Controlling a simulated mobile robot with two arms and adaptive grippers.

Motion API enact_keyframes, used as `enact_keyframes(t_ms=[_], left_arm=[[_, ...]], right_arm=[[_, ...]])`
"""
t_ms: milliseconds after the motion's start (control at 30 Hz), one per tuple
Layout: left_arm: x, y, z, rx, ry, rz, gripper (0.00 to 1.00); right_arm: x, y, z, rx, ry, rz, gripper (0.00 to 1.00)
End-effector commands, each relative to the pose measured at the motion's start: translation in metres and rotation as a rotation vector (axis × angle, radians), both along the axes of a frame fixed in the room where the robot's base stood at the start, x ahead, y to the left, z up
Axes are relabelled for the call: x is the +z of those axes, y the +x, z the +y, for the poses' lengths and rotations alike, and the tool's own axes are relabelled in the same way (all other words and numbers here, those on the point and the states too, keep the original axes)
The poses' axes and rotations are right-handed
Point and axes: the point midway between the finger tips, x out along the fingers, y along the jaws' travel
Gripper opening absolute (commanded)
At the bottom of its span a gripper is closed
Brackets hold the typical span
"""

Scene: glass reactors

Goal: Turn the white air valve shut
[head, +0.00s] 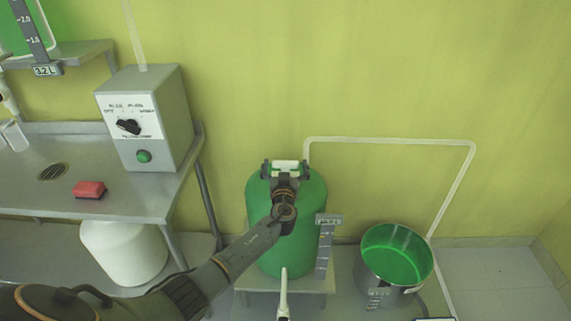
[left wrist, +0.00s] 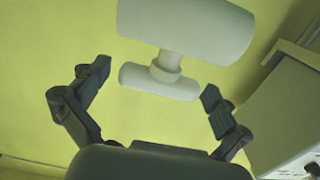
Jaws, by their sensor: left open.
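The white air valve (head: 286,165) shows above the top of a green vessel (head: 261,230) in the head view. In the left wrist view it has a short white crossbar handle (left wrist: 158,82) joined by a neck to a thicker white cylinder (left wrist: 190,27). My left gripper (head: 285,170) reaches up in front of the vessel with its fingers spread to either side of the white part. In the left wrist view the open fingers (left wrist: 156,80) flank the ends of the handle, with yellow wall showing between; contact is not visible. My right gripper is not in view.
A grey control box (head: 150,118) with a black knob and green button stands on a metal table (head: 60,198) at left, beside a red block (head: 89,190). A steel pot (head: 398,290) with green contents stands at right. A white pipe (head: 390,141) runs along the wall.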

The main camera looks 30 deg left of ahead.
Motion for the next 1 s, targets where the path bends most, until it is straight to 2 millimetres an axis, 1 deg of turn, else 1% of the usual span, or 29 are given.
enact_keyframes(t_ms=[167, 267, 300, 367, 400, 433, 600, 733, 867, 1000], left_arm=[[0.000, 0.000, 0.000, 0.000, 0.000, 0.000, 1.00], [0.000, 0.000, 0.000, 0.000, 0.000, 0.000, 0.82], [0.000, 0.000, 0.000, 0.000, 0.000, 0.000, 0.73], [0.000, 0.000, 0.000, 0.000, 0.000, 0.000, 0.61], [0.000, 0.000, 0.000, 0.000, 0.000, 0.000, 0.53], [0.000, 0.000, 0.000, 0.000, 0.000, 0.000, 0.47], [0.000, 0.000, 0.000, -0.003, 0.000, 0.000, 0.47], [-0.001, -0.001, 0.001, -0.023, 0.002, -0.001, 0.47], [-0.003, -0.001, 0.001, -0.073, 0.003, -0.003, 0.47], [-0.004, -0.001, 0.002, -0.162, 0.003, -0.004, 0.47]], right_arm=[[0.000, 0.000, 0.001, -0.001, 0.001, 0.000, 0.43], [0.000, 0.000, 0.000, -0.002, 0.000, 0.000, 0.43], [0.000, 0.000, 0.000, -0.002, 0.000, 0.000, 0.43], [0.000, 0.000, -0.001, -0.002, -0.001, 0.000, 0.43], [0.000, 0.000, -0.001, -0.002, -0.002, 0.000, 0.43], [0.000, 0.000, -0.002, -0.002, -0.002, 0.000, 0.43], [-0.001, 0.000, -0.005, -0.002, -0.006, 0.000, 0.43], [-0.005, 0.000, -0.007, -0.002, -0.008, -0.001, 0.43], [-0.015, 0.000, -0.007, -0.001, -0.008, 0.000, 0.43], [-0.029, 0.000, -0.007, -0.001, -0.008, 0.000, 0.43]])
